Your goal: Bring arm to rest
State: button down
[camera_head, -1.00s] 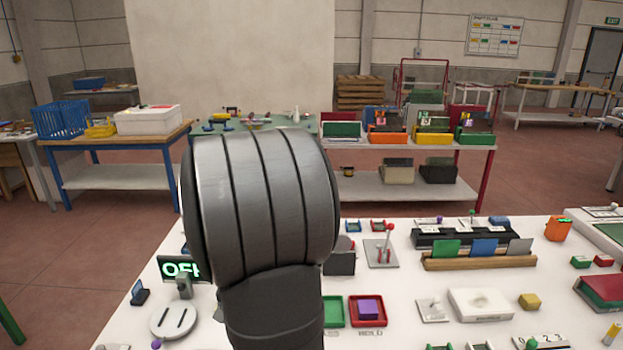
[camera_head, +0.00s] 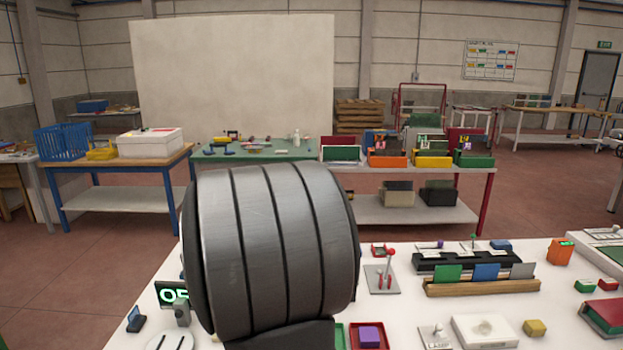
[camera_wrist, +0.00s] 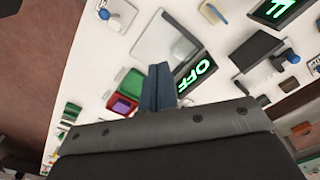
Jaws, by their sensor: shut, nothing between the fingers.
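My gripper (camera_wrist: 158,88) shows in the wrist view with its two dark blue fingers together and nothing between them. It is above the white table (camera_wrist: 75,60), apart from the things on it. In the head view my grey arm link covers the middle of the picture and hides the gripper. A green-lettered OFF display (camera_wrist: 196,72) is just right of the fingers in the wrist view. Its left part also shows in the head view (camera_head: 172,295), beside my arm.
On the white table (camera_head: 420,310) are a red-handled lever (camera_head: 388,270), a wooden rack (camera_head: 480,287) with coloured plates, a red tray (camera_head: 384,340) holding a purple block (camera_head: 370,335), and a yellow block (camera_head: 535,328). Behind stand a blue-legged bench (camera_head: 115,165) and shelves of bins. Red floor lies between.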

notch_tip(320, 180, up, 6)
jog(key=w+m, duration=0.2)
jog(key=m, duration=0.2)
jog(key=shift+m, duration=0.4)
jog(key=c, duration=1.3)
grip_release()
jog(key=shift+c, duration=0.2)
jog(key=o, duration=0.4)
jog(key=shift+w+d, duration=0.1)
jog(key=shift+w, duration=0.15)
jog(key=o, duration=0.9)
jog(key=w+m, duration=0.5)
jog(key=shift+w+d+f, duration=0.15)
jog(key=shift+d+f, duration=0.05)
jog(key=shift+f, duration=0.2)
jog(key=shift+o, duration=0.2)
notch_tip(320, 180, down, 10)
jog(key=shift+w+m, duration=0.3)
